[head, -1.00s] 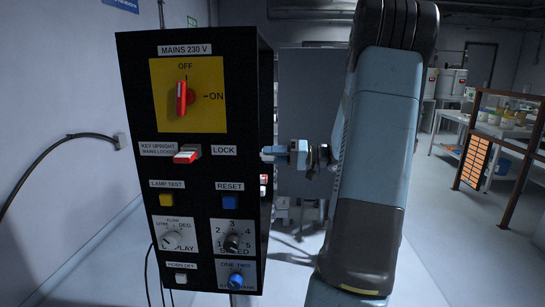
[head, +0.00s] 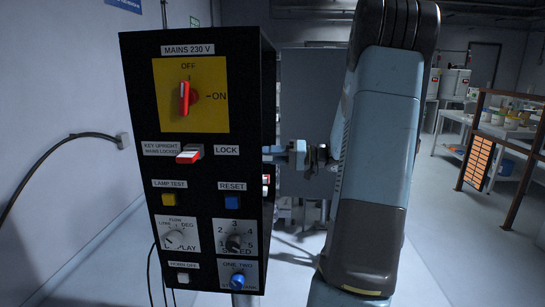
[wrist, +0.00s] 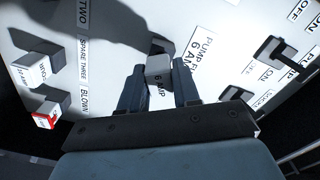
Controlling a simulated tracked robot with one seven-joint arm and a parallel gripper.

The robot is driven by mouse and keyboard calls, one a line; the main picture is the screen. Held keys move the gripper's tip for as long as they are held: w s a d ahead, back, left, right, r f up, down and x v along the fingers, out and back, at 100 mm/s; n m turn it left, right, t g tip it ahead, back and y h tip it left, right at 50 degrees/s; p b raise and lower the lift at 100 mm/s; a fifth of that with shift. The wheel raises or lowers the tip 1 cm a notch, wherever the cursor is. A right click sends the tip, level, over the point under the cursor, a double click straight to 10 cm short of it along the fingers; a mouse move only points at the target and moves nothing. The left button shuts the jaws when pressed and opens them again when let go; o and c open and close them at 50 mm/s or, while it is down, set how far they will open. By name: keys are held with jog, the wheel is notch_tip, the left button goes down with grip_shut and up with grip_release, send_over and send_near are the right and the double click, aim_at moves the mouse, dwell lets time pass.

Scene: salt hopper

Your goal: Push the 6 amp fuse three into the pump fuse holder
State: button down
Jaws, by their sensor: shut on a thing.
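My gripper (wrist: 159,82) is shut on a grey fuse marked 6 AMP (wrist: 158,66) in the wrist view. One finger is on each side of it. The fuse is in front of the white panel, beside the PUMP 6 A label (wrist: 199,48). A dark part, apparently the pump fuse holder (wrist: 158,45), shows just beyond the fuse; I cannot tell how far the fuse is in it.
In the wrist view, the white panel carries a pale fuse (wrist: 32,68) and a red-and-white part (wrist: 46,119) at left, and a dark-based switch (wrist: 275,52) at right. The SPARE THREE label (wrist: 83,52) is left of my fingers. Cables hang below the control box.

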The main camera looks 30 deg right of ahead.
jog(key=shift+x, duration=1.15)
dwell(0.4)
jog(key=c, duration=0.7)
grip_release()
jog(key=shift+c, duration=0.2)
jog(key=shift+o, duration=0.5)
jog(key=o, duration=0.4)
jog(key=shift+d, duration=0.1)
jog(key=shift+v, duration=2.9)
jog(key=shift+s, duration=0.1)
